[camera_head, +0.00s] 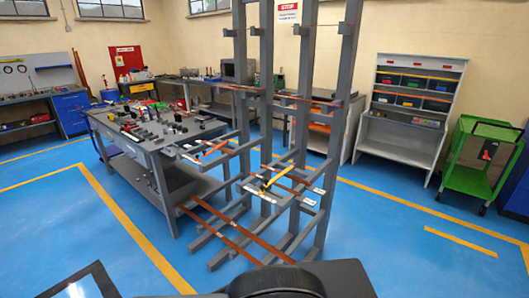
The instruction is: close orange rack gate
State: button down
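A tall grey metal rack (265,110) stands in the middle of the view, with several arms sticking out at different heights. A short yellow-orange bar (280,174) is tilted across one of its middle arms. A smaller orange bar (216,147) sits on another arm further left. I cannot tell for certain which of the two is the orange gate, or how far it stands open. Copper-brown bars (245,236) lie across the lower arms. My gripper is not in view; only dark parts of my own body show at the bottom edge.
A grey workbench (150,150) covered with small tools stands left of the rack. A green cart (470,180) and a grey shelf with bins (405,150) stand at the right. The blue floor (380,240) right of the rack is clear.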

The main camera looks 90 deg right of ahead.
aim_at(226, 141)
jog(key=z, duration=1.85)
jog(key=i, duration=2.45)
jog(key=z, duration=1.55)
